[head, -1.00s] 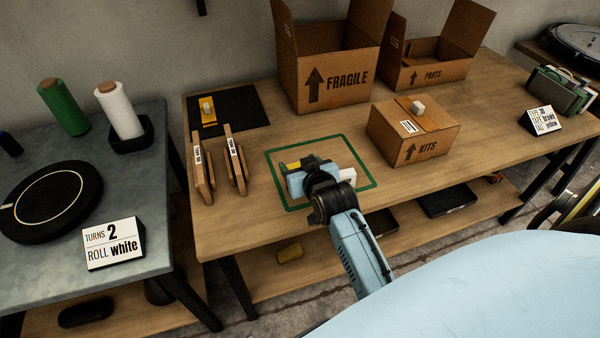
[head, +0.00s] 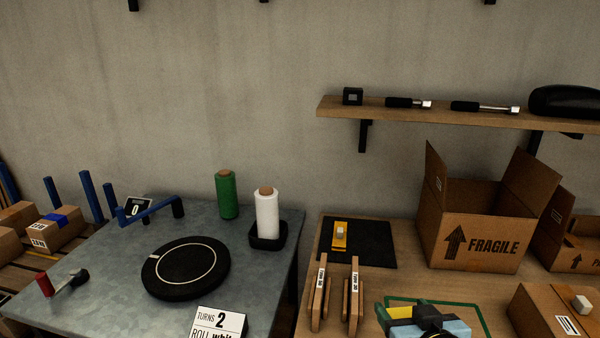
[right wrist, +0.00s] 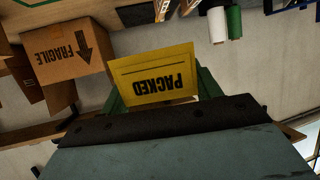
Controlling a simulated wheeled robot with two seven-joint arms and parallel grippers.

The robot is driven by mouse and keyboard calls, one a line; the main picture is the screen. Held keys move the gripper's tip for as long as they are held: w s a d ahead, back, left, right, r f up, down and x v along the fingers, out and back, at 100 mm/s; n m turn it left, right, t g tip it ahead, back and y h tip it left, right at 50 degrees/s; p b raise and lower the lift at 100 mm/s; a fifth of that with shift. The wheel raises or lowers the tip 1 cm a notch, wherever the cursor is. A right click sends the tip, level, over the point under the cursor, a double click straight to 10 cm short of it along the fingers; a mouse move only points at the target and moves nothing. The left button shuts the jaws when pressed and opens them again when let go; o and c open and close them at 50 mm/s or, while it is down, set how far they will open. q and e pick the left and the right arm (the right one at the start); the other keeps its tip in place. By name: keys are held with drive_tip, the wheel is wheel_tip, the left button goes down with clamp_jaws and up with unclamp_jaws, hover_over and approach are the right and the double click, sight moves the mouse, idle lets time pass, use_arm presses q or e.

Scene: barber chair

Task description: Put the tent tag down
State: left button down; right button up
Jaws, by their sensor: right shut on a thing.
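The tent tag is a yellow folded card printed PACKED (right wrist: 155,80), upside down in the right wrist view, between the green fingers of my right gripper (right wrist: 162,92). In the head view its yellow top (head: 400,312) shows at the bottom edge, beside my right gripper (head: 398,322). My right gripper is shut on the tag, over the green-outlined rectangle (head: 440,301) on the wooden bench. The tag's lower part is cut off in the head view, so I cannot tell whether it touches the bench. My left gripper is not in view.
A FRAGILE carton (head: 480,242) stands behind to the right, and a KITS carton (head: 550,315) sits nearer. Two wooden pieces with labels (head: 335,297) stand just left of the gripper. A black mat (head: 375,245) lies behind. A metal table (head: 110,285) holds a turntable (head: 185,268).

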drive_tip(key=shift+s+a+r, duration=0.1)
drive_tip(key=shift+s+r, duration=0.05)
drive_tip(key=shift+r, duration=0.05)
drive_tip(key=w+d+f+m+h, duration=0.2)
drive_tip(key=w+d+f, duration=0.4)
drive_tip(key=d+f, duration=0.3)
drive_tip(key=shift+f+h, duration=0.3)
drive_tip(key=shift+f, duration=0.45)
